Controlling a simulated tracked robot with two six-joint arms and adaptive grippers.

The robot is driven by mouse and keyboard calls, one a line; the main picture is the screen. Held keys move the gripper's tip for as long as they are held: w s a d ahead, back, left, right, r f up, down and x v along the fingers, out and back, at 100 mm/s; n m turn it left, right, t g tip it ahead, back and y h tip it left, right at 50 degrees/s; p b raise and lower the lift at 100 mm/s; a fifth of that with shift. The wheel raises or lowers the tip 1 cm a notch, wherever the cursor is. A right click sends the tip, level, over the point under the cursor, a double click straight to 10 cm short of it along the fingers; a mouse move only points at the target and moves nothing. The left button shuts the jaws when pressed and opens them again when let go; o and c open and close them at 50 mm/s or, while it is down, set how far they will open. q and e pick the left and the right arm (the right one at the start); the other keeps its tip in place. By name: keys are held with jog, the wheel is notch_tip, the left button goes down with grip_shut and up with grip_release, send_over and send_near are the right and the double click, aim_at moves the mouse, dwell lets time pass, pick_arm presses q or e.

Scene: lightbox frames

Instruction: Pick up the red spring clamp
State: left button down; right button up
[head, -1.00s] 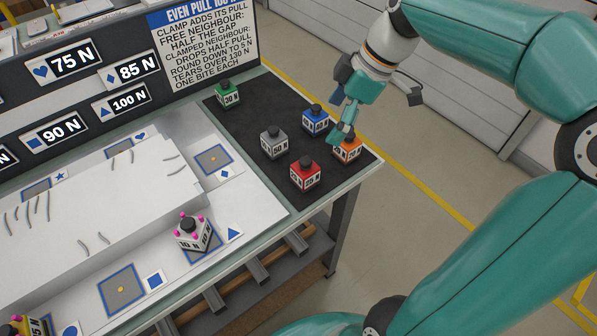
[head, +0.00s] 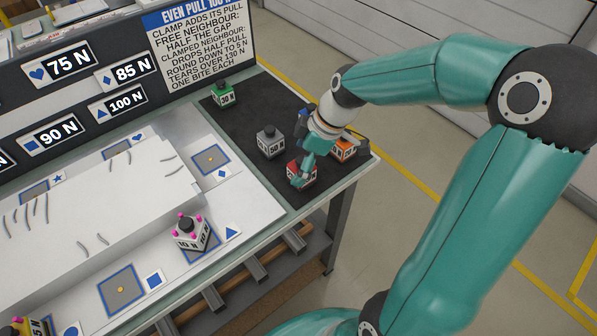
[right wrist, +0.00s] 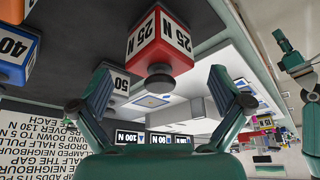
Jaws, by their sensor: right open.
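The red spring clamp (head: 296,168) is a red and white block with a black knob, standing on the black mat at the table's right end. The gripper partly covers it in the head view. In the right wrist view the red clamp (right wrist: 158,45) reads 25 N and appears upside down, between and beyond the fingertips. My right gripper (right wrist: 160,82) is open and empty, with a finger on either side of the knob's line. In the head view my right gripper (head: 303,177) overlaps the clamp; contact cannot be told.
A grey 50 N clamp (head: 270,143), a partly hidden blue clamp (head: 301,121) and an orange clamp (head: 345,150) stand close around. A green 30 N clamp (head: 222,94) is farther back. The lightbox (head: 130,180) is to the left, with a white clamp (head: 189,235) on it.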

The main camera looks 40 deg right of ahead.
jog(key=shift+x, duration=1)
jog(key=shift+r, duration=0.1)
jog(key=c, duration=1.4)
jog(key=shift+c, duration=0.2)
